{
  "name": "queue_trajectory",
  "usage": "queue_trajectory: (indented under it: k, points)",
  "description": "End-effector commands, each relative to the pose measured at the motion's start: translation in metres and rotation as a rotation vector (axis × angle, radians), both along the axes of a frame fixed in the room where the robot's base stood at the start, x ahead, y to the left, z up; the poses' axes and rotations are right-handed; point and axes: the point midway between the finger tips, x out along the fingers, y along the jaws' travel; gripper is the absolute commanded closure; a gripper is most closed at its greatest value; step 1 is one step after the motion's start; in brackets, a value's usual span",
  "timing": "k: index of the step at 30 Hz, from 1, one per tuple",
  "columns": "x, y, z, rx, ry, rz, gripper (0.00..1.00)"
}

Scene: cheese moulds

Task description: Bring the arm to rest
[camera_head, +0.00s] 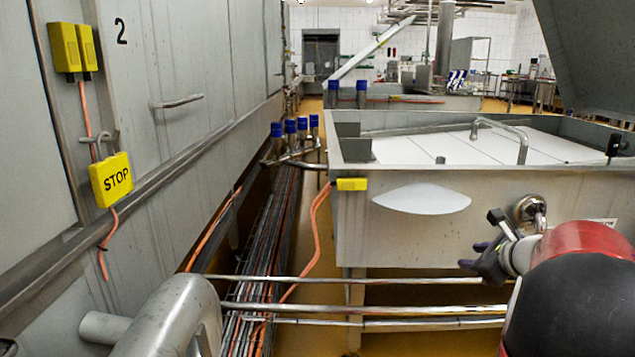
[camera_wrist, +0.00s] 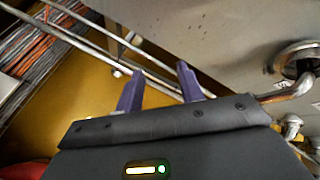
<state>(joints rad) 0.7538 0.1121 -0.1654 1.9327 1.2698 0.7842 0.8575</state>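My gripper (camera_head: 472,255) is at the lower right in the head view, in front of the side wall of a large steel vat (camera_head: 400,235). My red and black arm reaches in from the lower right corner. In the wrist view, the two purple fingers of my gripper (camera_wrist: 160,80) stand apart with nothing between them. The gripper is open and empty. The fingertips point toward metal rails (camera_wrist: 110,45) and the yellow-brown floor (camera_wrist: 75,105).
Horizontal steel rails (camera_head: 370,309) run low in front of the vat. A round metal valve fitting (camera_head: 530,209) sits on the vat wall near my gripper. Grey cabinets with a yellow STOP tag (camera_head: 111,179) line the left. Cables (camera_head: 275,235) run along the floor.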

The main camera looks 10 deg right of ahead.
Motion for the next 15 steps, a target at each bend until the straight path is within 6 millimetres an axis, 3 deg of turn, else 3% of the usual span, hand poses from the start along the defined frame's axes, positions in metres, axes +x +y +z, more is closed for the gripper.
queue_trajectory:
  k: [1, 5, 9, 12, 15]
  points:
    - [0.001, 0.043, 0.018, -0.091, 0.028, 0.131, 0.62]
    - [-0.015, 0.141, 0.036, -0.364, 0.104, 0.485, 0.62]
    - [-0.062, 0.238, 0.048, -0.727, 0.161, 0.922, 0.62]
    - [-0.108, 0.288, 0.050, -1.025, 0.183, 1.241, 0.62]
    - [-0.150, 0.313, 0.049, -1.304, 0.195, 1.509, 0.62]
